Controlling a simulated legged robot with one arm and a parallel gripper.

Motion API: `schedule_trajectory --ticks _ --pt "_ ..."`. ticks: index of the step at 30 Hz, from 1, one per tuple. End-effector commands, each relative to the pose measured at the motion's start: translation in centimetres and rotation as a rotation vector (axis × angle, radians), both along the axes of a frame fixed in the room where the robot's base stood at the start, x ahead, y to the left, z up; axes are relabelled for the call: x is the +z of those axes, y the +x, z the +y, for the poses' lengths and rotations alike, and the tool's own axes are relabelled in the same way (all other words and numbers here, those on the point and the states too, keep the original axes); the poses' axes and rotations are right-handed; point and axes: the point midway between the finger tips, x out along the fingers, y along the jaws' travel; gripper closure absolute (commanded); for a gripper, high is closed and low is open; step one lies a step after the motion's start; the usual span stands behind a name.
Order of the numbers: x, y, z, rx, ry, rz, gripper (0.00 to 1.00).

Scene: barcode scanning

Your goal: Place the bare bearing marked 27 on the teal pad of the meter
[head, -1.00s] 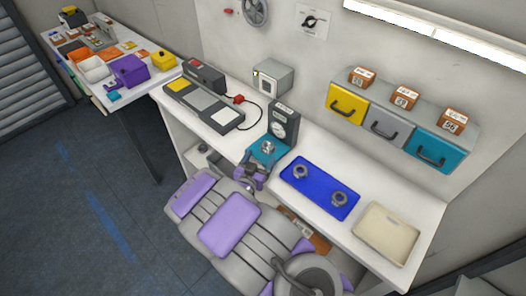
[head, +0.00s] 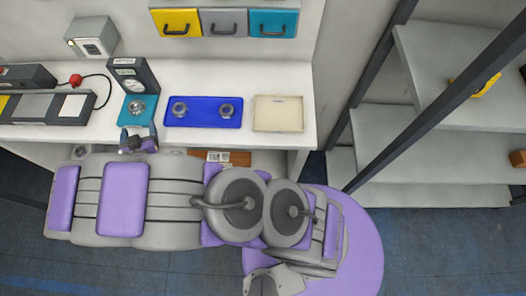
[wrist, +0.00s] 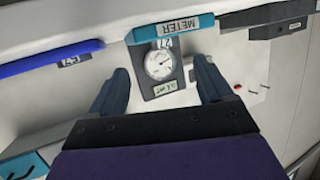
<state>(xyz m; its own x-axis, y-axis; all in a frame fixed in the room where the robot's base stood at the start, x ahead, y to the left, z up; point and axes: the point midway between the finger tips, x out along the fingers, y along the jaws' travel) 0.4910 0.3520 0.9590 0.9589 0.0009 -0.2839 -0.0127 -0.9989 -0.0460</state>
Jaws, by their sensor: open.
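The meter (head: 133,76) is a dark upright block with a dial, standing on the white bench. Its teal pad (head: 151,101) is in front of it, and a grey ring-shaped bearing (head: 136,108) lies on the pad. Two more grey bearings, a left one (head: 180,110) and a right one (head: 226,111), lie on the blue tray (head: 203,122). My gripper (head: 138,137) is open and empty, just in front of the pad. In the wrist view the meter dial (wrist: 159,65) shows between the fingers (wrist: 161,82).
A cream tray (head: 278,113) is right of the blue tray. Yellow, grey and teal drawers (head: 223,23) hang on the wall behind. A dark scale-like unit (head: 45,106) with a cable is at left. A shelf rack (head: 440,120) stands at right.

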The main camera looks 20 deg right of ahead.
Motion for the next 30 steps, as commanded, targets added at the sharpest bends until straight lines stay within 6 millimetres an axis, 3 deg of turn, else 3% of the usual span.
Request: schedule_trajectory --ticks 3,6,14,23,30 --pt "1.5 1.7 -1.6 -0.009 0.066 0.146 0.20" --pt "2.6 2.2 -3.0 0.004 0.111 0.276 0.20" --pt "6.8 0.5 -7.4 0.069 0.185 0.575 0.20" --pt "12.0 -6.6 -15.4 0.144 0.171 0.878 0.20" --pt "15.7 -15.5 -23.4 0.157 0.103 1.101 0.20"
